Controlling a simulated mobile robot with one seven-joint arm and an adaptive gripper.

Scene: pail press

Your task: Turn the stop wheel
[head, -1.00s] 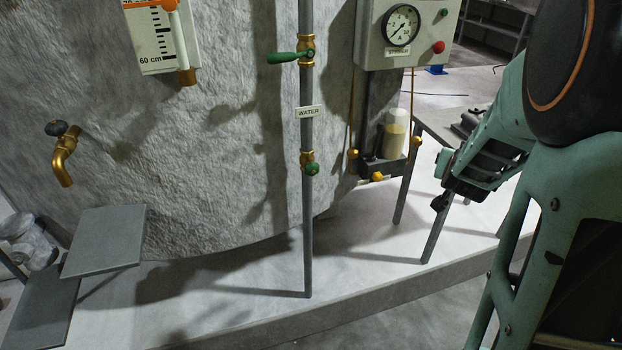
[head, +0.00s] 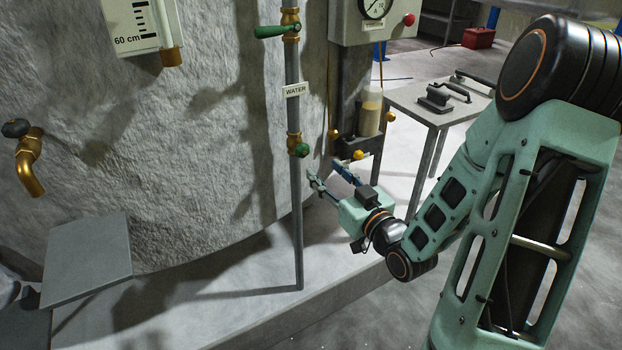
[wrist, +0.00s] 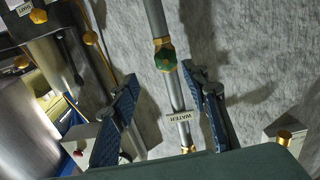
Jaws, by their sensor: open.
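The stop wheel (head: 302,150) is a small green wheel on a brass valve, low on the grey upright water pipe (head: 297,215). In the wrist view the wheel (wrist: 165,59) shows at the top centre, beyond my fingertips and nearer the right finger. My gripper (head: 326,172) is open and empty, just right of the pipe and a little below the wheel in the head view. In the wrist view its two blue-padded fingers (wrist: 158,76) are spread wide. No contact with the wheel shows.
A green lever valve (head: 277,30) and a WATER label (head: 295,90) sit higher on the pipe. The rough stone wall stands behind it. Right of the pipe are a gauge box (head: 340,28) and a bottle (head: 370,110). A grey table (head: 410,100) stands farther right.

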